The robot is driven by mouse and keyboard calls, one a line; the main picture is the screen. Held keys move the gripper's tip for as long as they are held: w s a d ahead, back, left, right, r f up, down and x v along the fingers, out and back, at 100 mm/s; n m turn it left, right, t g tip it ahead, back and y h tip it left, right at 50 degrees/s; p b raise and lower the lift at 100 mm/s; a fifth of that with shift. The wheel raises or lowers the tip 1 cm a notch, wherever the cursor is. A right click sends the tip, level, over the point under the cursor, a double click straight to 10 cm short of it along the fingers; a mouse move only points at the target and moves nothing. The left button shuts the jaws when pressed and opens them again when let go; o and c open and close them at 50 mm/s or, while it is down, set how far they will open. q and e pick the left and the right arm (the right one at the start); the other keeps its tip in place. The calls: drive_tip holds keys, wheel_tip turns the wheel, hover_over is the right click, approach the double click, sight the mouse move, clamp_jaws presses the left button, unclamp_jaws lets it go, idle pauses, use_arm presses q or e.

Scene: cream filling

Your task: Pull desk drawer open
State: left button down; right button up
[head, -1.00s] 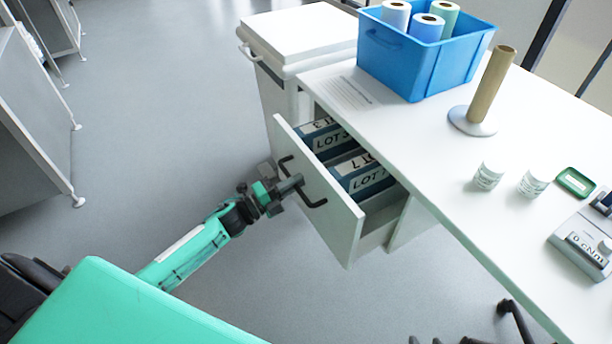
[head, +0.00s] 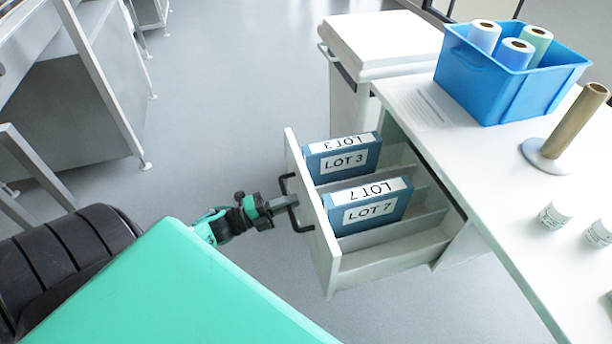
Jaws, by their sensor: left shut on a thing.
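The white desk drawer (head: 322,232) stands well out from under the desk, on its left side. It holds two blue boxes, one labelled LOT 3 (head: 343,160) and one labelled LOT 7 (head: 369,210), in slots between white dividers. A dark bar handle (head: 290,207) sits on the drawer front. My left gripper (head: 288,204) is shut on this handle, reaching it from the left. My right gripper is not in view.
The white desk top (head: 455,150) carries a blue bin (head: 500,85) with several rolls, a brown tube on a round base (head: 545,157) and small white jars (head: 553,215). A white bin cabinet (head: 385,45) stands behind the drawer.

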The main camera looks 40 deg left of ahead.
use_arm(q)
drive_tip(key=shift+r+v, duration=0.2)
drive_tip(key=shift+v, duration=0.85)
drive_tip(key=shift+r+v, duration=0.2)
drive_tip(key=shift+v, duration=0.8)
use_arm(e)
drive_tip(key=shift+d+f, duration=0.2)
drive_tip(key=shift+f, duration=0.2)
use_arm(q)
drive_tip(key=shift+a, duration=0.15)
drive_tip(key=c, duration=1.5)
unclamp_jaws()
drive_tip(key=shift+c, duration=0.2)
